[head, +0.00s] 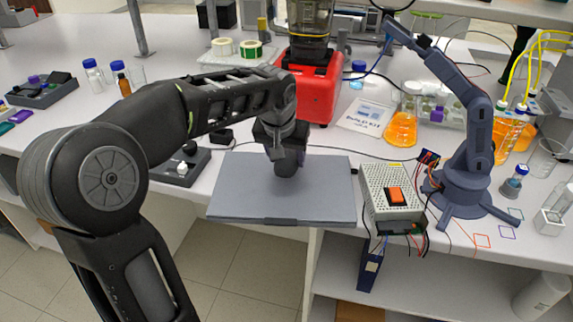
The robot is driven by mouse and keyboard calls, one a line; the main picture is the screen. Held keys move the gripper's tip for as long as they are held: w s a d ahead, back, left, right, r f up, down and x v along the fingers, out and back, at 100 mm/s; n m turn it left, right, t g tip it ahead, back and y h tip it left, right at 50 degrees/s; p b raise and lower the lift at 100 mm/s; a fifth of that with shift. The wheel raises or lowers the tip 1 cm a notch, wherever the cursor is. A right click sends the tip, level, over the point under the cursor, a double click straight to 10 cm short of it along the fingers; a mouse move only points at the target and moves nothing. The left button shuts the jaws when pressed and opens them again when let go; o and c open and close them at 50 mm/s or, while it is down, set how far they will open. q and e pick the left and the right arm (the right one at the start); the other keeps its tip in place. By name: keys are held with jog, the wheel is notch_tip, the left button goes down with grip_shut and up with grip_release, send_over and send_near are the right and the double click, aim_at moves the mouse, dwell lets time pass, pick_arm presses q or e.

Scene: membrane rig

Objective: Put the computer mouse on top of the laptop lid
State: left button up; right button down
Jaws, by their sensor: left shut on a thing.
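The grey laptop (240,195) lies closed near the front edge of the bench, its lid flat and facing up. My left gripper (284,150) points down over the upper middle of the lid. It is shut on a small dark thing, which looks like the computer mouse (287,167). The mouse is partly hidden by the fingers. It is over the lid, but I cannot tell whether it touches it. My right gripper is not in view.
A metal power supply box (378,190) with an orange switch stands right of the laptop, beside a blue-grey desktop robot arm (465,180). A red machine (318,88) stands behind. A dark box with knobs (182,167) lies left. The lid's front and right are clear.

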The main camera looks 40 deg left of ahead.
aim_at(287, 166)
pick_arm(q)
jog(key=shift+f, duration=1.4)
jog(key=shift+f, duration=0.2)
jog(key=o, duration=1.4)
jog(key=shift+r, duration=0.15)
jog(key=shift+s+r, duration=0.15)
jog(key=shift+r, duration=0.4)
jog(key=v, duration=1.1)
jog(key=shift+d, duration=0.1)
